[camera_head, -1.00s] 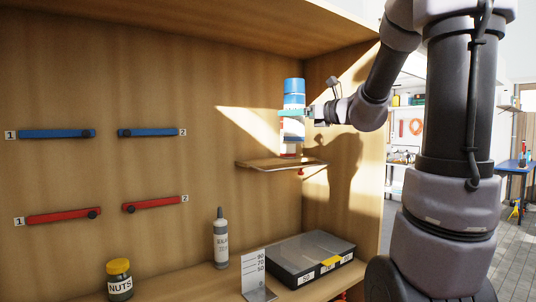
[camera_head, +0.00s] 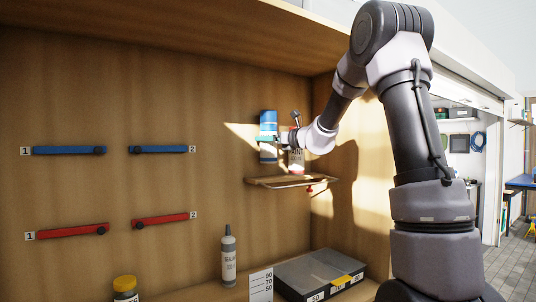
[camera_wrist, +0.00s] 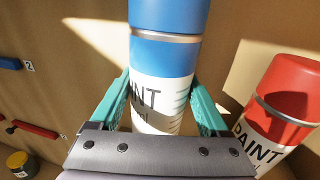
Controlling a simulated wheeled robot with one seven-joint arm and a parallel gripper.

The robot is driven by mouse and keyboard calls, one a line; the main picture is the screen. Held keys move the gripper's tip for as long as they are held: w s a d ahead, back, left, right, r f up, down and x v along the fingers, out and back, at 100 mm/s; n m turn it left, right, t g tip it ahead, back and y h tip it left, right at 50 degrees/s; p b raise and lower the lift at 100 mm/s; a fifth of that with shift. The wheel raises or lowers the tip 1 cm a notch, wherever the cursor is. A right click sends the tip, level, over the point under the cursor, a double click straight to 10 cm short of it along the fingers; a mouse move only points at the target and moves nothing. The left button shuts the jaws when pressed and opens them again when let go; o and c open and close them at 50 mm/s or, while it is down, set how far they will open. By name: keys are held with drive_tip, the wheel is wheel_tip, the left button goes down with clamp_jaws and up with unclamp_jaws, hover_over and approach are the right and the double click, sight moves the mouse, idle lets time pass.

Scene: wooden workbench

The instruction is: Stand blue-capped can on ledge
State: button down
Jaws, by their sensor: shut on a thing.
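The blue-capped paint can (camera_head: 268,153) is upright in my gripper (camera_head: 268,138), left of a red-capped paint can (camera_head: 297,162). In the head view its base appears a little above the wooden ledge (camera_head: 262,181), over its left part. In the wrist view the teal fingers of my gripper (camera_wrist: 165,105) close on both sides of the blue-capped can (camera_wrist: 165,55). The red-capped can (camera_wrist: 290,90) stands close on the right there, apart from the held can. The base of the blue-capped can is hidden in the wrist view.
The red-capped can stands on the ledge, and the side wall is to its right. Below are a grey bottle (camera_head: 228,260), a yellow-lidded jar (camera_head: 125,285), a number card (camera_head: 261,286) and a black case (camera_head: 320,272). Blue (camera_head: 68,150) and red (camera_head: 72,231) bars line the back wall.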

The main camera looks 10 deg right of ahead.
sight(268, 152)
drive_tip(key=shift+w+a+f, duration=0.1)
drive_tip(key=shift+w+f, duration=0.05)
drive_tip(key=shift+f, duration=2.35)
drive_tip(key=shift+f, duration=0.1)
unclamp_jaws()
drive_tip(key=shift+f, duration=0.1)
drive_tip(key=shift+r, duration=0.2)
drive_tip(key=v, duration=1.1)
drive_tip(key=s+a+f+n+g, duration=0.1)
drive_tip(key=s+a+n+g, duration=0.4)
drive_tip(key=s, duration=0.4)
drive_tip(key=s+a+f+n+g, duration=0.15)
drive_tip(key=s+a+n, duration=0.25)
drive_tip(key=s+n, duration=0.45)
drive_tip(key=s+d+f+n+h, duration=0.2)
drive_tip(key=s+d+n+h, duration=0.2)
drive_tip(key=s+n, duration=0.2)
drive_tip(key=s+d+f+n+g+h, duration=0.1)
drive_tip(key=s+d+n+h, duration=0.3)
drive_tip(key=s, duration=0.5)
drive_tip(key=shift+s+d+f+n, duration=0.2)
drive_tip(key=shift+d+f+n, duration=0.15)
drive_tip(key=shift+f+n, duration=0.4)
